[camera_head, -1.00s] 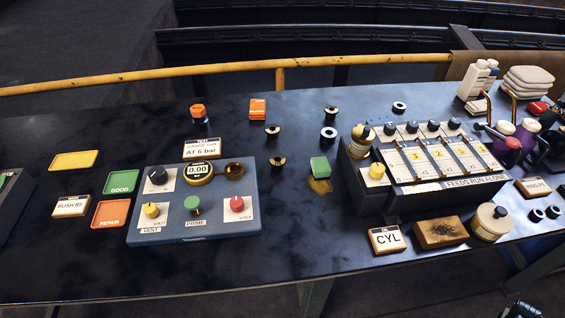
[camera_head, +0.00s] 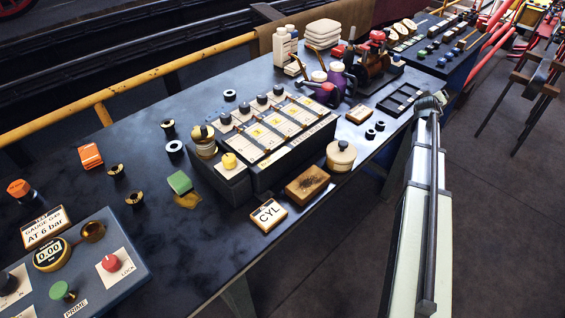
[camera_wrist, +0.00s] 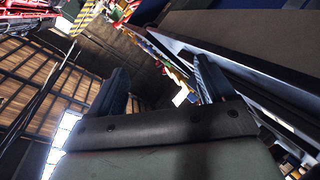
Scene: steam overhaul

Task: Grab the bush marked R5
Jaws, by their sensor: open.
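Several small dark and brass bushes stand on the black bench in the head view: a flanged dark one (camera_head: 168,128), a ring-shaped one (camera_head: 175,149), two brass-topped ones (camera_head: 116,171) and (camera_head: 134,199), and a dark ring (camera_head: 229,95). No R5 mark is legible on any of them, so I cannot tell which is R5. My gripper (camera_wrist: 162,80) shows in the wrist view with its two fingers apart and nothing between them. It faces the roof and building, and no bush shows there. In the head view my arm is at the right, off the bench front.
The feeds unit (camera_head: 270,140) fills the middle of the bench. The gauge panel (camera_head: 75,270) is at lower left. The CYL card (camera_head: 268,215), brown block (camera_head: 307,185) and round lidded pot (camera_head: 341,156) line the front edge. A yellow rail (camera_head: 130,87) runs behind.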

